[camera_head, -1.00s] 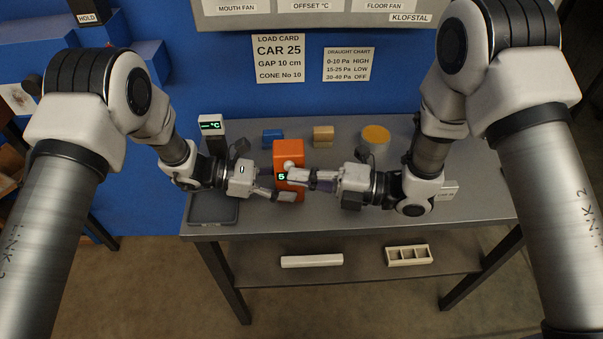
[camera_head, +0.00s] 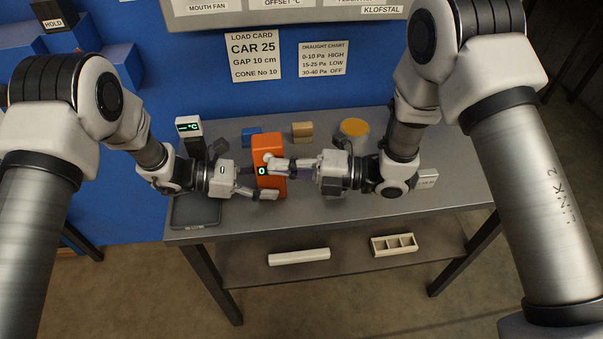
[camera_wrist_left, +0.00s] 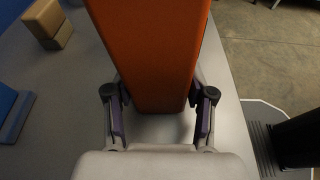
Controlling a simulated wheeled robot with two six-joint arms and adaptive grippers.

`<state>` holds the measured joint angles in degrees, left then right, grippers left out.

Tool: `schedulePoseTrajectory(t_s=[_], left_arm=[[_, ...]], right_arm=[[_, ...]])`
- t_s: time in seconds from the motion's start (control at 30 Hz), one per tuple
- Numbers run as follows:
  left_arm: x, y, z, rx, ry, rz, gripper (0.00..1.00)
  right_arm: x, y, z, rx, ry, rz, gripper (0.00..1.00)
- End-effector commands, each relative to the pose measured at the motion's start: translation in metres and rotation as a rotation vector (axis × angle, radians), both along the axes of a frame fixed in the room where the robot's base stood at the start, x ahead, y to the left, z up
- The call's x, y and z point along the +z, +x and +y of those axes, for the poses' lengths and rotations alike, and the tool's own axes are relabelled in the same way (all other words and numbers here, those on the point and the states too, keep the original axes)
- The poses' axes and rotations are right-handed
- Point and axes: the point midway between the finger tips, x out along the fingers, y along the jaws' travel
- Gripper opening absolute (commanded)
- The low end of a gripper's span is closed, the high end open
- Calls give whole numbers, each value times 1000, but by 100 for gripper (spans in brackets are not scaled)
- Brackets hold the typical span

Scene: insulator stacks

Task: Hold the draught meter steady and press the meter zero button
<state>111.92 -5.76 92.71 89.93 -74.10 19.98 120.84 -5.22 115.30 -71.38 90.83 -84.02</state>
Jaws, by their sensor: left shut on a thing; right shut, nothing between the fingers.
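The draught meter (camera_head: 272,146) is an orange upright box on the table, and its small display reads 0. My left gripper (camera_head: 262,183) is shut on the meter from the left; in the left wrist view its fingers (camera_wrist_left: 160,118) stand on both sides of the orange body (camera_wrist_left: 150,50). My right gripper (camera_head: 274,164) is shut and empty, with its fingertips at the front face of the meter, just above and right of the display. The fingertips cover the zero button's likely place, so I cannot see the button or tell whether they touch it.
A temperature display (camera_head: 188,127) and a dark tray (camera_head: 195,222) are at the left. Blue (camera_head: 251,136) and tan (camera_head: 302,131) blocks and an orange-topped round container (camera_head: 354,128) stand behind. A white bar (camera_head: 299,257) and a compartment tray (camera_head: 394,245) lie on the lower shelf.

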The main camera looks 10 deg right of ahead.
Motion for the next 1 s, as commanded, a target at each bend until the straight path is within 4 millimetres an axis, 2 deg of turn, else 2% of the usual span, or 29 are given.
schedulePoseTrajectory(t_s=[0.2,0.4,0.6,0.73,1.0], left_arm=[[0,0,0,-1,0,1,32],[0,0,0,0,0,1,32],[0,0,0,0,0,1,32],[0,0,0,0,0,1,32],[0,0,0,0,0,1,32]], right_arm=[[0,-37,-3,-2,0,6,0],[1,-47,-54,-6,6,2,0],[1,-55,-88,-3,3,0,0],[0,-58,-96,1,1,1,0],[0,-59,-97,3,0,0,0]])
